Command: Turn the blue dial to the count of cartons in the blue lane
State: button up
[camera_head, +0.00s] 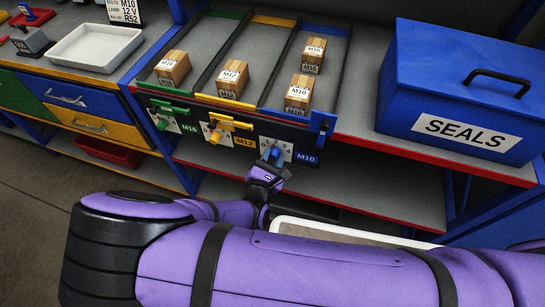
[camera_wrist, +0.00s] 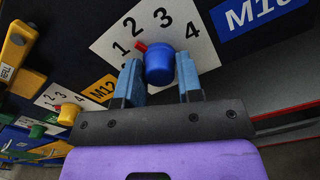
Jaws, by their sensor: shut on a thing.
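The blue dial (camera_wrist: 160,66) sits on a white plate (camera_wrist: 185,45) with black digits, of which 1, 2, 3 and 4 are readable. Its red pointer (camera_wrist: 140,47) points up-left, toward the space between 1 and 2. My gripper (camera_wrist: 160,80) is shut on the dial, one blue finger at each side. In the head view my gripper (camera_head: 270,167) covers much of the dial and plate. The blue lane (camera_head: 330,85), at the right of the rack, holds two M10 cartons: one at the back (camera_head: 313,56) and one in front (camera_head: 298,95).
The yellow lane holds one M12 carton (camera_head: 232,80), the green lane one M16 carton (camera_head: 173,68). Yellow (camera_head: 218,135) and green (camera_head: 163,121) dials are left of the blue one. A blue SEALS box (camera_head: 455,95) stands right. A blue latch (camera_head: 321,124) is at the lane's front.

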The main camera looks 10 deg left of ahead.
jog(key=shift+m, duration=1.6)
jog(key=o, duration=0.9)
